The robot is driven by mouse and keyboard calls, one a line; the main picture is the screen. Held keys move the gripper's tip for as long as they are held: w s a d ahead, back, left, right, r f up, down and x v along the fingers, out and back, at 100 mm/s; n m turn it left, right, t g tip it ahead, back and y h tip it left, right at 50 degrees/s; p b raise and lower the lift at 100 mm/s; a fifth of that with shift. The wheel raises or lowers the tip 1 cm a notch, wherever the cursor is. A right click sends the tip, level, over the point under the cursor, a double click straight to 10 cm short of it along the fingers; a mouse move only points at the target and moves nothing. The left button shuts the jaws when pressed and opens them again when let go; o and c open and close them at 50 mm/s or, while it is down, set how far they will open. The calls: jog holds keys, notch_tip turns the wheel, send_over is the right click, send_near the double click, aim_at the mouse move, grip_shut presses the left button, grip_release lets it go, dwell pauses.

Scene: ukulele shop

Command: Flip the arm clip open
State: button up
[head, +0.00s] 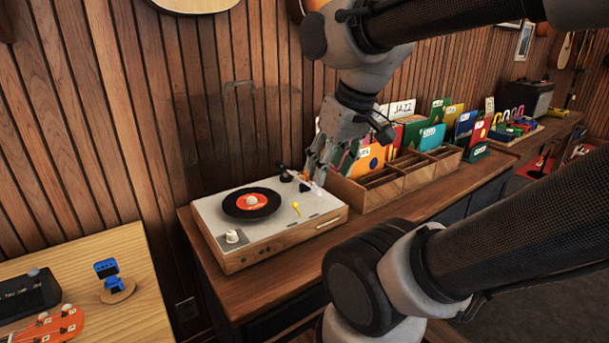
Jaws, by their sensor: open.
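A turntable (214,218) with a pale top and wooden sides stands on the brown counter. A black record with an orange label (252,202) lies on it. My gripper (314,178) is open and points down over the back right corner of the turntable, close to small black parts (286,174) of the tonearm area. A small yellow piece (296,208) stands on the top right of the record. I cannot tell which small part is the arm clip, or whether it is open or shut; my fingers partly hide that corner. I cannot tell if they touch anything.
A wooden record crate (378,190) with several colourful sleeves stands right of the turntable, close to my gripper. A slatted wood wall rises behind. A light table (110,310) at the lower left holds a blue clip-on device (108,275) and a dark box (28,295).

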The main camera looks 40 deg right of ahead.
jog(key=shift+c, duration=0.2)
jog(key=m+g+h, duration=0.4)
jog(key=m+h, duration=0.1)
jog(key=m, duration=1.3)
send_near(305, 175)
jog(key=shift+y, duration=0.3)
jog(key=x, duration=0.2)
jog(key=d+x, duration=0.1)
jog(key=x, duration=0.4)
jog(key=shift+d+r, duration=0.2)
jog(key=shift+d, duration=0.15)
jog(key=shift+c, duration=0.2)
